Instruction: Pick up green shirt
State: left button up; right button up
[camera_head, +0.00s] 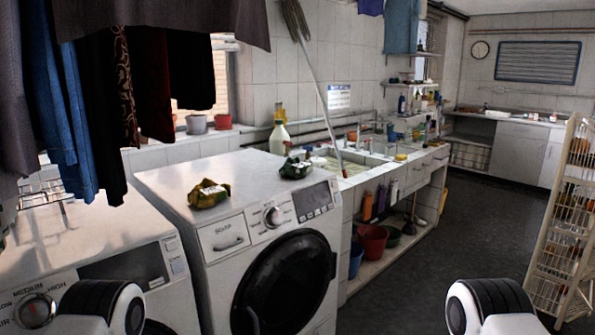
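Two small crumpled bundles lie on top of the front-loading washing machine. A yellow-green one with a pale patch (208,193) is near its front left edge. A darker green one (295,168) is farther back, near the right edge. Either could be the green shirt; I cannot tell which. Nothing touches either of them. Parts of my two arms show at the bottom left and bottom right edges, but neither gripper can be made out.
The washing machine (234,240) stands beside another machine (90,268) at left. Clothes (120,80) hang over the upper left. A white bottle (279,138) stands behind the washer. The sink (360,160) lies beyond. A wire rack (568,225) stands at right; dark floor between is clear.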

aim_at(293, 167)
jog(key=i+l+u, duration=0.1)
jog(key=i+l, duration=0.35)
jog(key=i+l+u, duration=0.15)
jog(key=i+l, duration=0.4)
jog(key=i+l+u, duration=0.1)
jog(key=i+l, duration=0.35)
jog(key=i+l+u, duration=0.1)
jog(key=i+l, duration=0.35)
jog(key=l, duration=0.25)
